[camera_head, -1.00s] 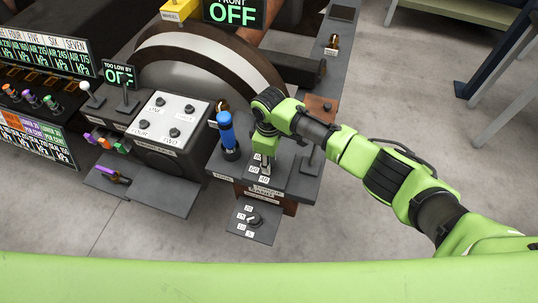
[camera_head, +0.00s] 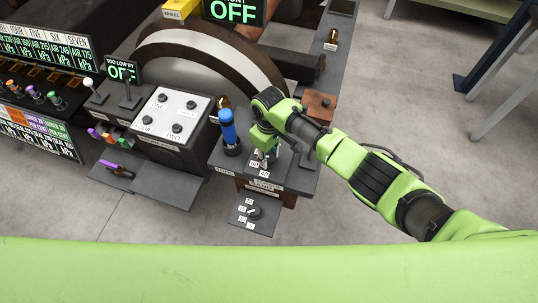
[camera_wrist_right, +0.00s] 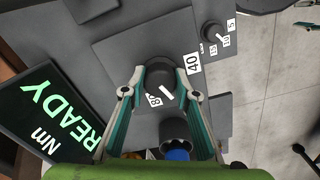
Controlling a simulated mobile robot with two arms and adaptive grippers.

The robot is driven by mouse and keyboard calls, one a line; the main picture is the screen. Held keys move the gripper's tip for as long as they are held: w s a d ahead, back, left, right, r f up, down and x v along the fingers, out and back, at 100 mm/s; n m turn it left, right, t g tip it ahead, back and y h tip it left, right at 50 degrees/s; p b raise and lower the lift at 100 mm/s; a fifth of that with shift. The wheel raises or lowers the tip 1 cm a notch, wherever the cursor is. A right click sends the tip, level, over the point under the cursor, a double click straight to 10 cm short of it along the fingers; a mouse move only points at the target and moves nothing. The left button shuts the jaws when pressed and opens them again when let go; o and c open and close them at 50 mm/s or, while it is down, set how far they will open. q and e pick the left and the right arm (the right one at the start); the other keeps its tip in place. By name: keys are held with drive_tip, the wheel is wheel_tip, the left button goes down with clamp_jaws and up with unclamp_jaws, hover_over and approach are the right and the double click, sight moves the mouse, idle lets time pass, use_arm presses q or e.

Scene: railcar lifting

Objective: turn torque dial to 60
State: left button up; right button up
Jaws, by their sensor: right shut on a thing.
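The torque dial (camera_wrist_right: 161,76) is a dark round knob on a grey plate in the right wrist view. A white pointer line (camera_wrist_right: 166,94) lies at its near edge. A white label reading 40 (camera_wrist_right: 194,63) is right of the knob, and a partly hidden label starting with 8 (camera_wrist_right: 154,100) is below it. My right gripper (camera_wrist_right: 162,72) is shut on the knob, one fingertip on either side. In the head view my right gripper (camera_head: 265,156) comes down from above and mostly hides the dial; small number labels (camera_head: 264,173) show beside it. My left gripper is not in view.
A dark screen (camera_wrist_right: 58,118) reads READY and Nm. A blue upright handle (camera_head: 228,130) stands left of my right gripper. A smaller dial (camera_head: 254,212) sits on a lower front plate. A white button box (camera_head: 172,118) is further left.

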sight(269, 156)
drive_tip(key=o, duration=1.1)
drive_tip(key=shift+r, duration=0.1)
wheel_tip(269, 156, up, 12)
